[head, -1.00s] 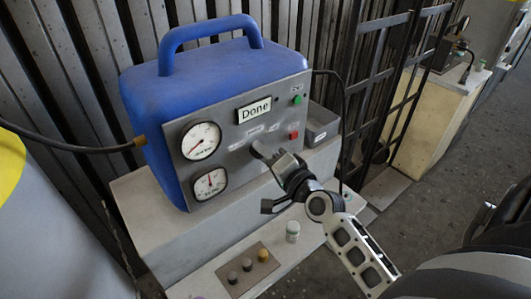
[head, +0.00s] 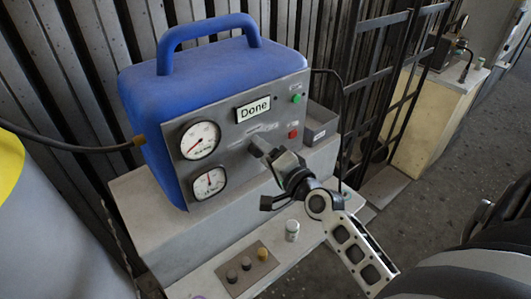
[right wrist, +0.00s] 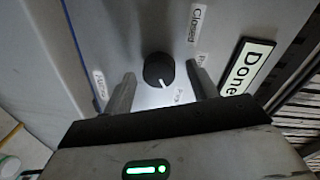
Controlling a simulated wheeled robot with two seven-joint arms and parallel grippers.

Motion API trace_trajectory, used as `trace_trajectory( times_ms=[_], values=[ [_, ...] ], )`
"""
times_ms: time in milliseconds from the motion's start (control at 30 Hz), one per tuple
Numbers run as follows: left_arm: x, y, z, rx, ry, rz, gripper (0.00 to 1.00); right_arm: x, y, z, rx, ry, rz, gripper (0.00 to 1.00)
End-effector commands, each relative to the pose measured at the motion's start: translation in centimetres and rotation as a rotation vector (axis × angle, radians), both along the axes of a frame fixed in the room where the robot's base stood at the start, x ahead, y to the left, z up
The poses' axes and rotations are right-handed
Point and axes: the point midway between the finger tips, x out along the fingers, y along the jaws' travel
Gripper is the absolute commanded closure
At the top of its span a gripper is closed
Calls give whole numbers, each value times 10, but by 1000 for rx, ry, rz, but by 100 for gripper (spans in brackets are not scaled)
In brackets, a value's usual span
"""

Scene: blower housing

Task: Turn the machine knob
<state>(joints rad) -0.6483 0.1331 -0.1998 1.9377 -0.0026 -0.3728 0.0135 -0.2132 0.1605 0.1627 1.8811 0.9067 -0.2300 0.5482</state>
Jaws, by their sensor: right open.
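The blue machine (head: 200,78) stands on a grey stepped base, with a grey front panel. In the right wrist view, its round black knob (right wrist: 158,69) has a white pointer line aimed down toward a partly hidden label. In the right wrist view, my right gripper (right wrist: 160,95) is open, one finger on each side of the knob, with gaps between fingers and knob. A display (head: 253,109) reads "Done". My left gripper is not in view.
Two dials (head: 200,140) sit on the panel's left, and a green button (head: 297,98) and red button (head: 293,134) on its right. A hose (head: 70,146) enters from the left.

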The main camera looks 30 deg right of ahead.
Motion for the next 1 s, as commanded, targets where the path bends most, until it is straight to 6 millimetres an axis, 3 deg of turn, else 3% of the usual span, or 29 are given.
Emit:
trace_trajectory(
  times_ms=[233,700,1000],
  values=[
    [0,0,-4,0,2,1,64,-19,-1,-2,-2,4,1,42],
    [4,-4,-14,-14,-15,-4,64,-122,-5,2,-3,6,2,42],
    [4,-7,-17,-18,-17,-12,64,-155,-7,7,0,1,1,42]
  ],
)
